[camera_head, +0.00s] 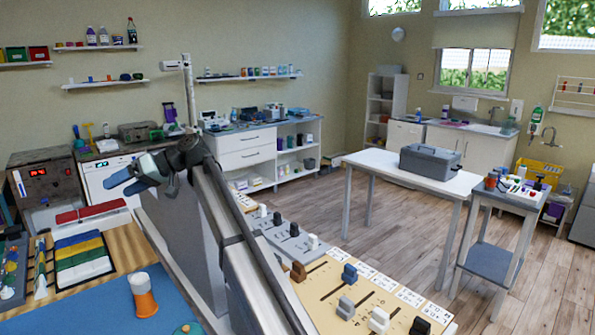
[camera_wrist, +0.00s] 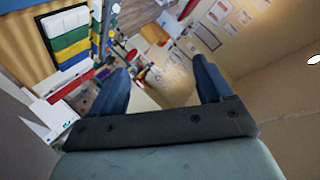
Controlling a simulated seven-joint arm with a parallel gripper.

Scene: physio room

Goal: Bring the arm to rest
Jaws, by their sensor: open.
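My gripper (camera_head: 122,183) shows in the head view at the left of centre, at the end of my raised arm, up in the air and pointing left. In the wrist view my gripper (camera_wrist: 160,82) has its two blue-grey fingers well apart. Nothing shows between the fingers, so it is open and empty. The arm runs from the bottom centre up to the wrist. It hides part of the room behind it.
Below and left lie a blue mat (camera_head: 75,305), an orange-and-white cup (camera_head: 142,296) and coloured strips (camera_head: 80,257). A board with slider knobs (camera_head: 340,290) lies right of the arm. A white table (camera_head: 375,163) with a grey case (camera_head: 431,161) stands farther back.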

